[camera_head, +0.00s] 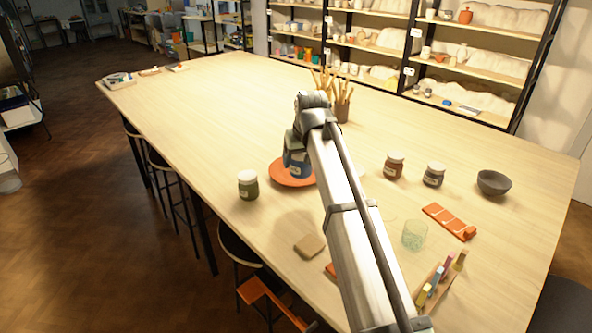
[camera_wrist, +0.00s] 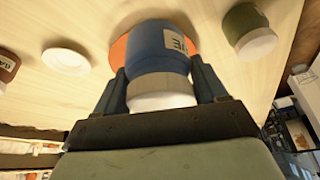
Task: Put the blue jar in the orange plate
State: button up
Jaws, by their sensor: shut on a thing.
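The blue jar (camera_wrist: 157,48) has a white lid and a pale label, and it is between the fingers of my gripper (camera_wrist: 163,88), which is shut on it. In the head view the blue jar (camera_head: 300,168) is over the orange plate (camera_head: 290,180), partly hidden by my gripper (camera_head: 298,152) and arm. The orange plate also shows behind the jar in the wrist view (camera_wrist: 119,52). I cannot tell whether the jar's base touches the plate.
A green jar (camera_head: 248,186) stands just left of the plate. A brown jar (camera_head: 394,166), a dark jar (camera_head: 433,175) and a dark bowl (camera_head: 494,183) stand to the right. A brush holder (camera_head: 342,112) is behind. A glass (camera_head: 414,235) is nearer.

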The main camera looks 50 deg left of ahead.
jog(key=w+a+r, duration=0.2)
jog(key=w+a, duration=0.5)
jog(key=a, duration=0.2)
jog(key=shift+n, duration=0.3)
jog(key=shift+w+a+f, duration=0.1)
jog(key=shift+a+f, duration=0.05)
jog(key=shift+f, duration=2.4)
jog(key=shift+w+a+f, duration=0.1)
jog(key=shift+a+f, duration=0.05)
jog(key=shift+f, duration=2.4)
jog(key=o, duration=1.2)
jog(key=shift+f, duration=0.15)
jog(key=shift+o, duration=0.2)
jog(key=v, duration=1.2)
jog(key=shift+d, duration=0.25)
